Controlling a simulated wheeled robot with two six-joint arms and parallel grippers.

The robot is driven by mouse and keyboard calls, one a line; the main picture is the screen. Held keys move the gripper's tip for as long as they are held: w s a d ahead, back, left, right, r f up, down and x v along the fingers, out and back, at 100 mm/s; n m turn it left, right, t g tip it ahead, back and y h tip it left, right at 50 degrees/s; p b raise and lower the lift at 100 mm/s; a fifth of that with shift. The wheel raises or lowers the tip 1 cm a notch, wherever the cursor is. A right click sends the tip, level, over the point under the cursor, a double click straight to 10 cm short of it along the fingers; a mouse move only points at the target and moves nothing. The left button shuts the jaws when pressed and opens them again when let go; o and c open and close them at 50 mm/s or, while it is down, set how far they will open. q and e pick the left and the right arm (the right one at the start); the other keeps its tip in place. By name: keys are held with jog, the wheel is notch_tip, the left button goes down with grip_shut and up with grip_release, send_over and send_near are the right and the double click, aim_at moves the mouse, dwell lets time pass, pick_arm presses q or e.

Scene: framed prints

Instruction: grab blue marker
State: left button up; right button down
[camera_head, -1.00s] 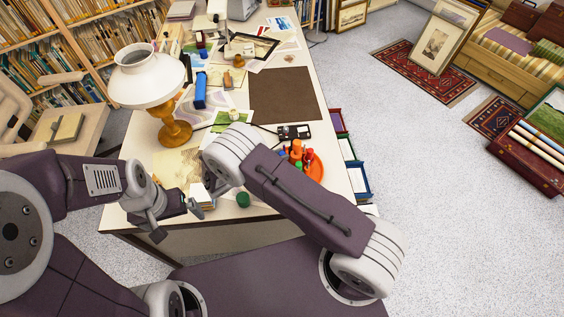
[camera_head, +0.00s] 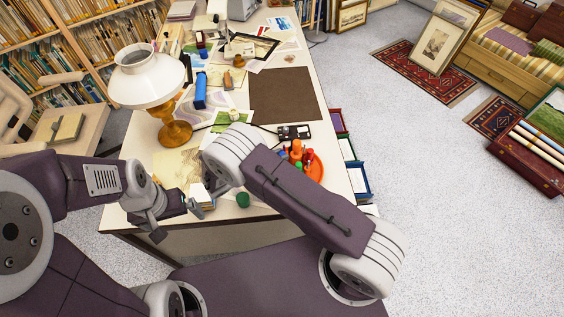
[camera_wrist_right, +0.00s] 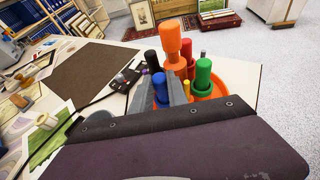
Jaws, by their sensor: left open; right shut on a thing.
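The blue marker (camera_wrist_right: 160,90) stands upright in the right wrist view, at the left of the marker group. My right gripper (camera_wrist_right: 161,98) has a grey finger on each side of it and is shut on it. A black marker (camera_wrist_right: 153,62) stands just behind it. An orange marker (camera_wrist_right: 172,42), a red marker (camera_wrist_right: 189,66) and a green marker (camera_wrist_right: 203,78) stand close to the right. The orange holder (camera_wrist_right: 238,76) is around the group. My left gripper (camera_head: 203,208) is open and empty near the desk's front edge.
Open drawers (camera_head: 357,180) stick out at the right side.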

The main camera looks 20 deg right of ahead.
notch_tip(320, 180, up, 18)
jog(key=shift+p, duration=0.3)
dwell(0.3)
